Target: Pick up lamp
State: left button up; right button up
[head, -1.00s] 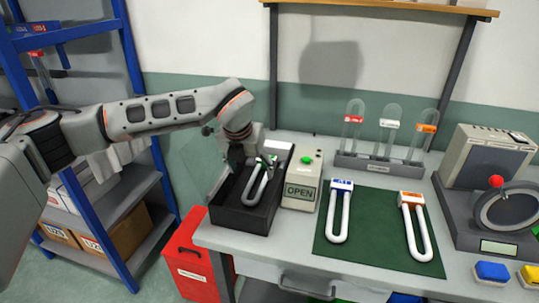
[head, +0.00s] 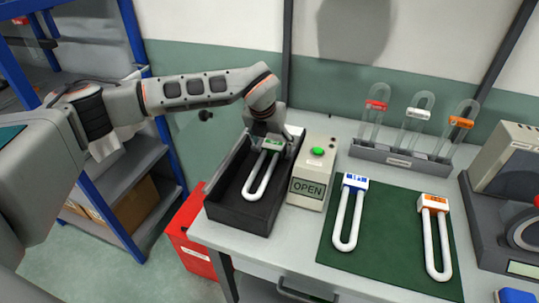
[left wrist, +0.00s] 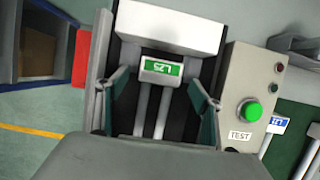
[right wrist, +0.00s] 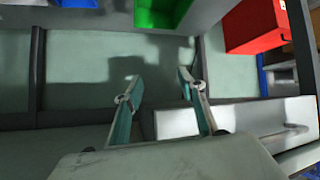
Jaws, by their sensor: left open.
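A U-shaped white lamp with a green-labelled cap (head: 262,176) lies in the black tray (head: 236,212) at the table's left end. The left wrist view shows its cap (left wrist: 160,69) between my left fingers. My left gripper (head: 271,143) is open at the cap, one finger on each side, with gaps visible; it also shows in the left wrist view (left wrist: 158,88). A blue-capped lamp (head: 349,214) and an orange-capped lamp (head: 435,240) lie on the green mat (head: 390,225). My right gripper (right wrist: 156,92) is open and empty, away from the lamps.
A box with a green button and an OPEN sign (head: 312,175) stands right beside the tray. A rack (head: 400,158) of clear tubes stands behind the mat. A grey machine (head: 505,190) is at the right. A red bin (head: 196,250) and blue shelving (head: 140,75) are at the left.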

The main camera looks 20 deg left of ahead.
pick_arm(q)
jog(key=shift+x, duration=1.1)
jog(key=c, duration=1.4)
jog(key=shift+r, duration=0.1)
